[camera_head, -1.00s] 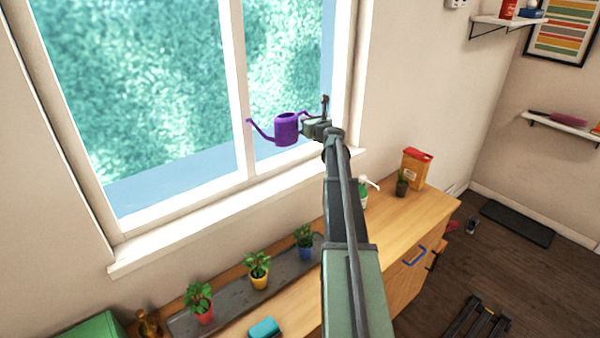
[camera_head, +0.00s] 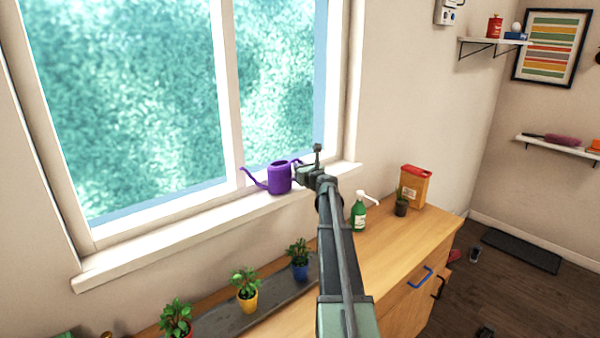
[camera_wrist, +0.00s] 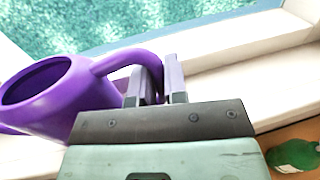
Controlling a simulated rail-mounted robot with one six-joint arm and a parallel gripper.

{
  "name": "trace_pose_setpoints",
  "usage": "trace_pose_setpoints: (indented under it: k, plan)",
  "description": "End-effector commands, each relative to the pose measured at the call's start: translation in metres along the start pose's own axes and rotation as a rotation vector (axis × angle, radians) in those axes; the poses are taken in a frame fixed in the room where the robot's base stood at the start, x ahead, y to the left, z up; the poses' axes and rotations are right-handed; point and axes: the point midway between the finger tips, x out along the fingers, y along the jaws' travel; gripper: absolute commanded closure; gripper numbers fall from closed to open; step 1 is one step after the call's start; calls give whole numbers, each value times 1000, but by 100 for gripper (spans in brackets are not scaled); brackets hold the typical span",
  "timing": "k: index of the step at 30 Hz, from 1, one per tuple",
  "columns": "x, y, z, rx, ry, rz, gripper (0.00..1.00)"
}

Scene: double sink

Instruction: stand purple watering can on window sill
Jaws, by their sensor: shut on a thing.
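The purple watering can (camera_head: 279,178) is upright at the window sill (camera_head: 205,226), its spout pointing left. In the head view its base appears at the sill's level; I cannot tell whether it touches. My gripper (camera_head: 300,170) is to the right of the can, shut on its handle. In the wrist view the can (camera_wrist: 62,98) is at the left, its open top showing, and its handle runs between the fingers of my gripper (camera_wrist: 160,82). The sill (camera_wrist: 250,85) spreads behind and to the right. The can's base is hidden there.
Below the sill is a wooden counter (camera_head: 395,246) with a green soap bottle (camera_head: 358,217), a red-lidded box (camera_head: 414,187) and several potted plants, one in a yellow pot (camera_head: 247,300). The window frame (camera_head: 229,100) rises behind the can. The sill left of the can is clear.

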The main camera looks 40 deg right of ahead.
Motion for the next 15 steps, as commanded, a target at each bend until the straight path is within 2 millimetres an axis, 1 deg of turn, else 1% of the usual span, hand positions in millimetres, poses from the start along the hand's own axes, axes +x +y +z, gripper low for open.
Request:
trace_pose_setpoints:
  k: [3, 4, 8, 9, 15]
  plan:
    - [0, 0, -4, 1, 0, 0, 100]
    - [0, 0, -3, 0, 0, 0, 84]
    - [0, 0, -2, 0, 0, 0, 64]
    - [0, 0, -2, 0, 0, 0, 62]
    - [0, 0, -2, 0, 0, 0, 62]
